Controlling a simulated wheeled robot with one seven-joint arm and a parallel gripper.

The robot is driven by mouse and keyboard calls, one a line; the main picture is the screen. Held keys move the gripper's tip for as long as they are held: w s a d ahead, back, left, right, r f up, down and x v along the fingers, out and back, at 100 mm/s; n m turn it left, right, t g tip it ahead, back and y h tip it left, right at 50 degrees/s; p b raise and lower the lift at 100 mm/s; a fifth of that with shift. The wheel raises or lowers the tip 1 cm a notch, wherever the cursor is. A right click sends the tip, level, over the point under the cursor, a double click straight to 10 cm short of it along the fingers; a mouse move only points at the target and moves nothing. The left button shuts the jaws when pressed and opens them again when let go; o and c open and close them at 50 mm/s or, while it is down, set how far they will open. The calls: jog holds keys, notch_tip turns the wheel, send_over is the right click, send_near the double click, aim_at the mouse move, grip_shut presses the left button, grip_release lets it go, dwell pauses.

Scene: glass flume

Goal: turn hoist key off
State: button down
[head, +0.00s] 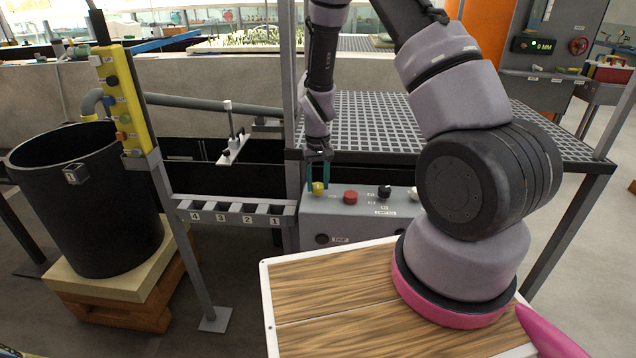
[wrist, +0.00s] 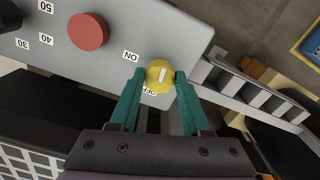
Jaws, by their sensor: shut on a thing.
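The hoist key appears as a round yellow knob (head: 319,190) at the left end of the grey control box (head: 368,224). In the wrist view the yellow knob (wrist: 158,81) has a white mark on its face, running nearly up and down the picture. An ON label (wrist: 131,57) lies at its upper left. An OFF label (wrist: 149,92) lies below it, partly covered by the knob. My gripper (head: 318,182) reaches down from above. Its two teal fingers (wrist: 160,76) are shut on the knob, one on each side.
A red button (head: 350,197) sits beside the knob, with a black knob (head: 384,191) further right. A rack numbered 1 to 4 (head: 236,205) adjoins the box on the left. A grey grating (head: 385,125) lies behind. A black barrel (head: 90,205) stands far left.

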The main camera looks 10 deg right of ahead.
aim_at(318, 185)
jog(key=shift+m, duration=0.6)
jog(key=shift+c, duration=1.9)
grip_release()
notch_tip(318, 185, up, 11)
